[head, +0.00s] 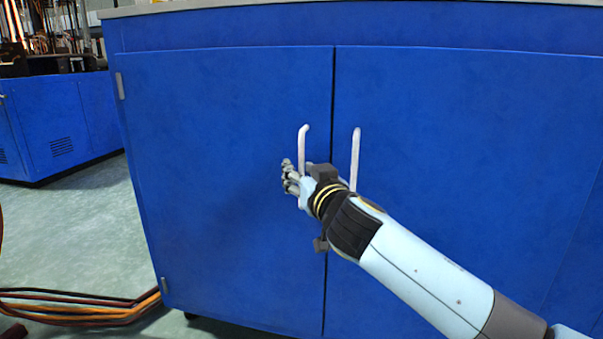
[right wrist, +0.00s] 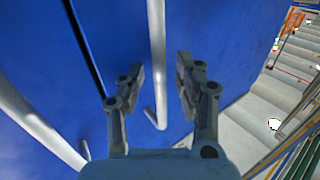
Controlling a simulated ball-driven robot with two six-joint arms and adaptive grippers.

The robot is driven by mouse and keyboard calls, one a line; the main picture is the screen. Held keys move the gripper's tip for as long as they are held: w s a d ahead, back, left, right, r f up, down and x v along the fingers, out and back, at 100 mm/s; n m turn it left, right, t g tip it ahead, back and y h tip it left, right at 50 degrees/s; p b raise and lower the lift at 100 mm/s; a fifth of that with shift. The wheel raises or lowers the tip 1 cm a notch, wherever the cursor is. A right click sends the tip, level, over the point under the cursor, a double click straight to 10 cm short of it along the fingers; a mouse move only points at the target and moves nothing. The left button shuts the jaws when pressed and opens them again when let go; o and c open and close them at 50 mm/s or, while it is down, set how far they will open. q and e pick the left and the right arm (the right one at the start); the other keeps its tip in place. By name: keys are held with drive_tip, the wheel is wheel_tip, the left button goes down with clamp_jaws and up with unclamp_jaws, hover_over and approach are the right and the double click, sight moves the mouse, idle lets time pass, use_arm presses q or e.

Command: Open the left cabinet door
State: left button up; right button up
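The left cabinet door (head: 215,130) is a blue panel, shut flush beside the right door (head: 460,130). Its pale bar handle (head: 303,145) is upright near the seam; my right gripper hides its lower part in the head view. My right gripper (head: 290,177) is at this handle. In the right wrist view my right gripper (right wrist: 158,77) is open, with the left door's handle (right wrist: 157,40) running between its fingers and a gap on each side. The right door's handle (right wrist: 40,128) is at the left there. My left gripper is out of view.
The right door's handle (head: 355,150) stands close beside my right wrist. Orange and dark cables (head: 90,312) lie on the floor at the lower left. Another blue cabinet (head: 60,130) stands at the far left. The floor (head: 80,230) left of the cabinet is mostly clear.

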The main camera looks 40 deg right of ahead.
clamp_jaws()
idle(0.6)
